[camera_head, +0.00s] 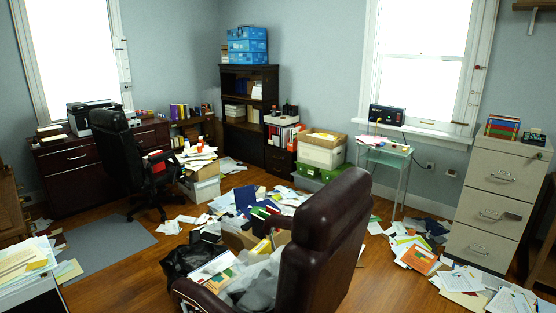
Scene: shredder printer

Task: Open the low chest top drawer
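A low dark wood chest (70,182) stands against the left wall under the window, with a printer (92,115) on top. An upper drawer front (74,157) with a metal handle shows on it and looks shut. The black office chair hides part of the chest's front. A tall beige filing cabinet (490,205) at the right has three drawers with handles, all looking shut. I cannot tell for certain which piece is the low chest. Neither of my grippers is in view.
A black office chair (112,150) stands before the dark chest, by a grey mat (105,245). A brown leather chair (325,235) fills the front middle. Papers and boxes litter the middle floor. Loose papers (480,285) lie before the beige cabinet. Some wood floor (145,285) is bare front left.

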